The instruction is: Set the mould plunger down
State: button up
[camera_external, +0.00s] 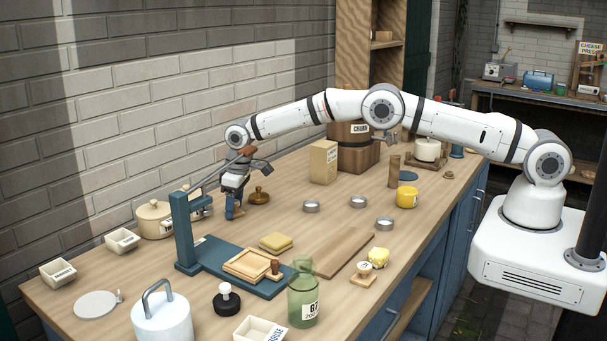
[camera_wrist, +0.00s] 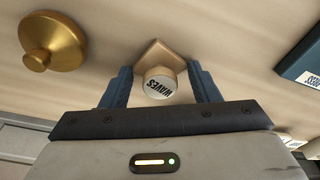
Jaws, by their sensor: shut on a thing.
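My gripper (camera_external: 233,207) is low over the back left of the table, beside the blue press stand. In the wrist view, its two blue fingers (camera_wrist: 161,86) are closed on the mould plunger (camera_wrist: 160,82), a wooden piece with a square, corner-on base and a round pale knob top lettered "WAVES". In the external view the plunger is mostly hidden by the fingers, and I cannot tell whether its base touches the tabletop (camera_external: 200,232).
A brass knobbed weight (camera_wrist: 51,41) stands close by, also in the external view (camera_external: 259,197). The blue press (camera_external: 186,235) is in front, with a round lidded crock (camera_external: 153,220) to the left. A similar wooden stamp (camera_external: 363,274) and metal rings (camera_external: 311,206) stand to the right.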

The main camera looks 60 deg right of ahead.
aim_at(241, 212)
jog(key=o, duration=1)
jog(key=shift+c, duration=0.2)
notch_tip(241, 212, up, 12)
jog(key=s+b, duration=0.2)
jog(key=s+d+r+m, duration=0.1)
jog(key=s+d+r, duration=0.5)
jog(key=d+r, duration=0.45)
jog(key=s+d+r+m+t, duration=0.1)
jog(key=s+d+r, duration=0.3)
jog(key=s, duration=0.2)
jog(key=s+d+r, duration=0.3)
jog(key=s+r, duration=0.1)
jog(key=s, duration=0.3)
jog(key=s+d+f, duration=0.2)
jog(key=s+d, duration=0.1)
jog(key=s, duration=0.6)
jog(key=s+d+f+m, duration=0.1)
jog(key=s+d, duration=0.2)
jog(key=s, duration=0.7)
jog(key=s+d+f+m, duration=0.1)
jog(key=s+d+f, duration=0.1)
jog(key=s, duration=0.7)
jog(key=shift+s+d+f+t+h, duration=0.35)
jog(key=shift+d+t+h, duration=0.05)
jog(key=shift+d, duration=0.25)
